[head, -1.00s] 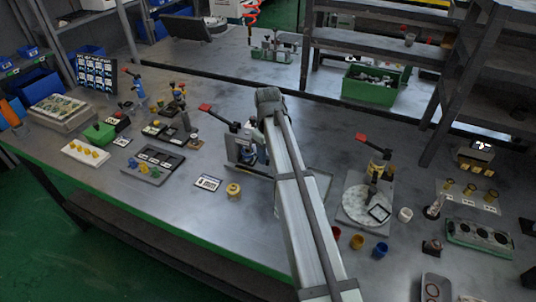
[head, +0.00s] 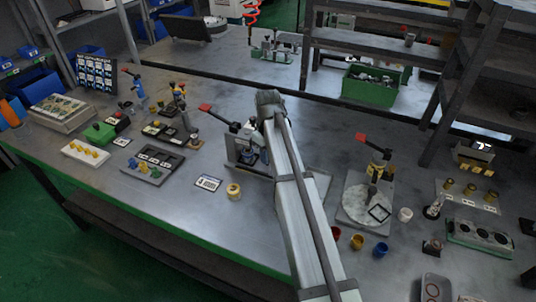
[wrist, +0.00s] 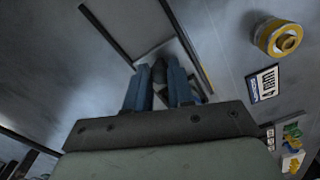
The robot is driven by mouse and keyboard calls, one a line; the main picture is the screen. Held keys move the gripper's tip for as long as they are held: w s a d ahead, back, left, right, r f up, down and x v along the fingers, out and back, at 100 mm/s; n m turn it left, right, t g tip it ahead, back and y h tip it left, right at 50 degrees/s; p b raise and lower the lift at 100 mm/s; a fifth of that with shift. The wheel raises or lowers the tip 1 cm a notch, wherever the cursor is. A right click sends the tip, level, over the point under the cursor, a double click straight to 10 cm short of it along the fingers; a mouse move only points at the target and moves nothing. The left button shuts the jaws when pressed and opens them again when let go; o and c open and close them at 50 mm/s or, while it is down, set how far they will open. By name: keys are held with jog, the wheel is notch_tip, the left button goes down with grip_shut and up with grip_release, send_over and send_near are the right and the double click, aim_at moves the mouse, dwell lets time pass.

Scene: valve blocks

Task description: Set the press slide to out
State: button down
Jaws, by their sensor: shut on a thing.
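A press with a red-tipped lever (head: 205,107) stands at the middle of the bench, partly hidden behind my arm. My gripper (head: 257,156) is low at this press in the head view, largely covered by my arm. In the wrist view the two blue fingers of my gripper (wrist: 164,88) are shut on a small dark knob (wrist: 159,70). The knob sits over a pale plate (wrist: 170,50) with dark edges. I take the knob for the press slide's; the slide's body and its position are mostly hidden.
Right of my arm stands another red-levered station (head: 375,145) with a round pale plate. Small cups (head: 357,242) stand in front of it.

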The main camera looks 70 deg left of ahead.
dwell(0.3)
jog(key=w+d, duration=0.6)
jog(key=shift+w+d, duration=0.2)
jog(key=shift+d, duration=0.05)
jog(key=c, duration=1.2)
grip_release()
jog(key=shift+w, duration=0.1)
jog(key=shift+o, duration=1.1)
jog(key=shift+r, duration=0.1)
notch_tip(320, 180, up, 14)
jog(key=shift+f, duration=0.2)
